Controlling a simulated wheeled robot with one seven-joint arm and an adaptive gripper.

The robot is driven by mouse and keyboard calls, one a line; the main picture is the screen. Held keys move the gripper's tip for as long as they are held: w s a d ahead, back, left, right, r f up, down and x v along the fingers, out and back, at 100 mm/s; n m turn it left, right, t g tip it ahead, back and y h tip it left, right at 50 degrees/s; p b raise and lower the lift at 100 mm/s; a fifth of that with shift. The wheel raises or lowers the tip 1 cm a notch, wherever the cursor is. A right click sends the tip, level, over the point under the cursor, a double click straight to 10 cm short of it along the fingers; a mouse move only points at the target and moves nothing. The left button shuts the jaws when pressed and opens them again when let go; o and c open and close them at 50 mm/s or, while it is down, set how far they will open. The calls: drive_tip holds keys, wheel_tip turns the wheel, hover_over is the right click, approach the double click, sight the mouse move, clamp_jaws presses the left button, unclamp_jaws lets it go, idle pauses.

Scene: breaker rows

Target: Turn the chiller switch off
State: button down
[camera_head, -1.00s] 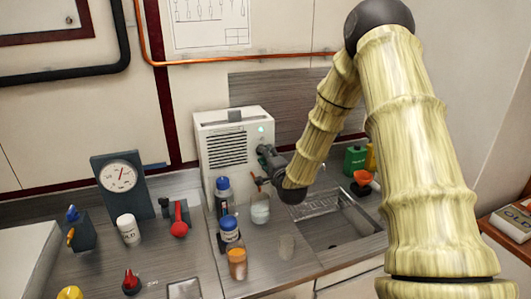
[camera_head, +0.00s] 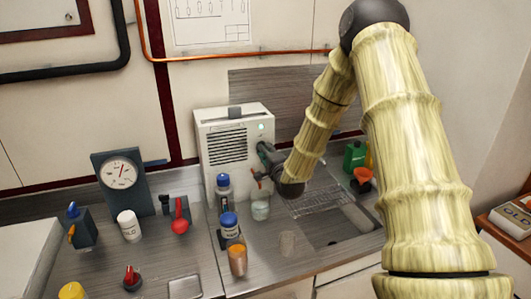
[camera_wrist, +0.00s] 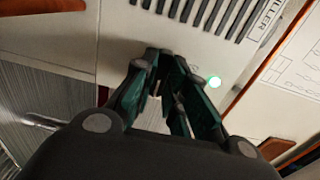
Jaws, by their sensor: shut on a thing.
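The chiller (camera_head: 226,140) is a white box with dark vent slats, standing at the back of the counter. A green light (camera_head: 261,127) glows on its front; the light also shows in the wrist view (camera_wrist: 214,82), beside the slats and part of a printed name. My gripper (camera_head: 262,151) is at the right part of the chiller's front, below the light. In the wrist view, my gripper's green-and-black fingers (camera_wrist: 163,62) are close together at the white panel, shut on a small part there. The fingers hide the switch, so its position cannot be told.
A glass (camera_head: 260,206) and blue-capped bottles (camera_head: 229,232) stand in front of the chiller. A sink (camera_head: 340,225) lies to the right, with green (camera_head: 354,157) and orange containers behind it. A gauge (camera_head: 121,176) and a red-handled device (camera_head: 180,218) are at left.

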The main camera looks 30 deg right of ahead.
drive_tip(key=shift+f, duration=0.15)
drive_tip(key=shift+f+n+b, duration=0.1)
drive_tip(key=shift+n+b, duration=5.75)
drive_tip(key=shift+n, duration=2.95)
drive_tip(key=shift+s, duration=0.1)
drive_tip(key=c, duration=1.4)
unclamp_jaws()
drive_tip(key=shift+c, duration=0.2)
drive_tip(key=shift+r, duration=0.2)
